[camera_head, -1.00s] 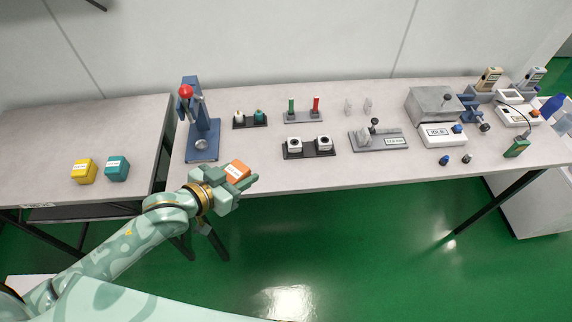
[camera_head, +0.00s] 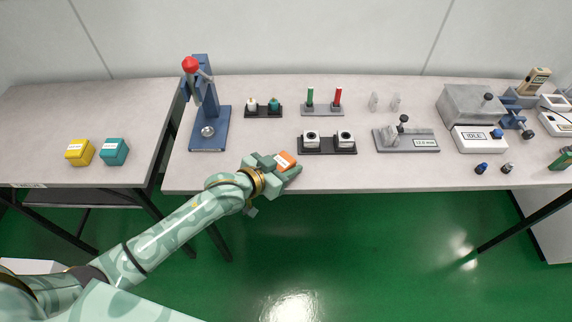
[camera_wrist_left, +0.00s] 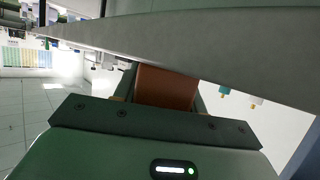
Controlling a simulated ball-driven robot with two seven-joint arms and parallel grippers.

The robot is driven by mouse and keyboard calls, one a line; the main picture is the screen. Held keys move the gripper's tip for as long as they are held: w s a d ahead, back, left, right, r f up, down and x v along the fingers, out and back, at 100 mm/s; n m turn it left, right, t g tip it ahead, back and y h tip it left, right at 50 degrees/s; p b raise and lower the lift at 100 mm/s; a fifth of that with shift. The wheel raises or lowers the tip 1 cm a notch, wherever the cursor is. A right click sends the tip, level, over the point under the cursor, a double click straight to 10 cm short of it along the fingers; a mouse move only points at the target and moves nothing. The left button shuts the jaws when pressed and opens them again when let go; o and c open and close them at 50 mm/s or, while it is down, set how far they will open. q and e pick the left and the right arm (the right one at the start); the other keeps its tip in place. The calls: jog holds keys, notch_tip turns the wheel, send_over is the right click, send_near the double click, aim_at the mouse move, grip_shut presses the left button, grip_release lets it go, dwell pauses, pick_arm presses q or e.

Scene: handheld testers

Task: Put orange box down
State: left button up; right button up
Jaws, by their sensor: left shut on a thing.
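An orange box (camera_head: 285,160) with a white label is held in my left gripper (camera_head: 279,167). In the head view it is over the front edge of the right-hand table, below the dark holder. In the left wrist view the orange box (camera_wrist_left: 166,87) sits between the fingers, close to the grey table edge (camera_wrist_left: 230,40). I cannot tell whether the box touches the table. A yellow box (camera_head: 79,152) and a teal box (camera_head: 114,151) stand on the left table (camera_head: 40,120). My right gripper is not in view.
A blue press with a red knob (camera_head: 208,105) stands left of the gripper. A dark holder with two white blocks (camera_head: 327,145) is just beyond it. A grey gauge fixture (camera_head: 405,138) stands further right.

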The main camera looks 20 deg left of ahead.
pick_arm(q)
jog(key=o, duration=1)
jog(key=shift+r, duration=0.15)
jog(key=p+v, duration=0.4)
jog(key=v, duration=0.8)
jog(key=shift+p, duration=0.35)
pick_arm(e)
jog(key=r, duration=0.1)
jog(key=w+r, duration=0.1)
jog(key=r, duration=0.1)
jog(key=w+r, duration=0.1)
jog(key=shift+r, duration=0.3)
pick_arm(q)
jog(key=shift+s, duration=0.1)
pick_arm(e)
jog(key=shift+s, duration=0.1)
